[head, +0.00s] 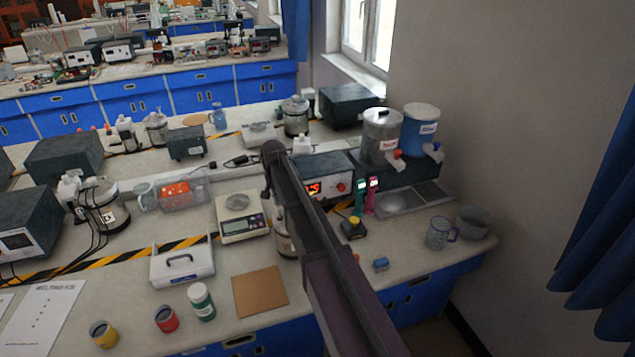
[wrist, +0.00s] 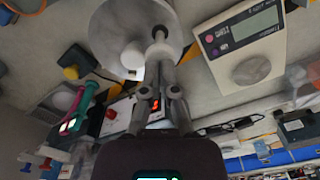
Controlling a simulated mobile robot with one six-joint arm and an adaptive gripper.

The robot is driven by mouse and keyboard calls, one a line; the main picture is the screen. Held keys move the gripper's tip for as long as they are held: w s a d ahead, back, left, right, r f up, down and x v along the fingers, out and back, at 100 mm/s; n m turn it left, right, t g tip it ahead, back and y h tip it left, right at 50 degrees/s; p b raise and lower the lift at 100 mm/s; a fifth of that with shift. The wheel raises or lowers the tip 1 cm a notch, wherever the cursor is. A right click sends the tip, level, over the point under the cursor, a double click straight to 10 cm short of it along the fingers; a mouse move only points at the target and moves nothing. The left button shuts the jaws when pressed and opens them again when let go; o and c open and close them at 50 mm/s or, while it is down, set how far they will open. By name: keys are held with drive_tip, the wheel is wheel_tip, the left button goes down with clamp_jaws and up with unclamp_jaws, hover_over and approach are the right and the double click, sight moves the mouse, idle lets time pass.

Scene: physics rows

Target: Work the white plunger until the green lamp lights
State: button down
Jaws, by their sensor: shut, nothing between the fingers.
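My gripper (wrist: 160,55) is shut and empty, with its fingers close together. It reaches over a round, pale grey metal vessel (wrist: 112,25) in the wrist view. The fingertips overlap the vessel's lid; I cannot tell whether they touch it. A small white part (wrist: 133,58) shows beside the fingers at the vessel's edge; I cannot tell if it is the white plunger. In the head view my arm hides most of this vessel (head: 285,246) and my fingertips. I cannot make out a green lamp for the plunger in either view.
A scale (head: 241,226) stands left of my arm. A black block with a yellow top (head: 352,228), a green and a pink handheld device (head: 370,195), and a box with a red display (head: 325,178) stand to the right. A brown mat (head: 259,291) lies in front.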

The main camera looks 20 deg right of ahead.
sight(279, 209)
drive_tip(key=shift+f, duration=0.15)
drive_tip(key=shift+f+b, duration=2.1)
drive_tip(key=shift+b, duration=0.15)
drive_tip(key=shift+r, duration=0.1)
drive_tip(key=shift+r+p, duration=2.2)
drive_tip(key=shift+p, duration=0.1)
wheel_tip(279, 209, up, 5)
drive_tip(key=p, duration=0.5)
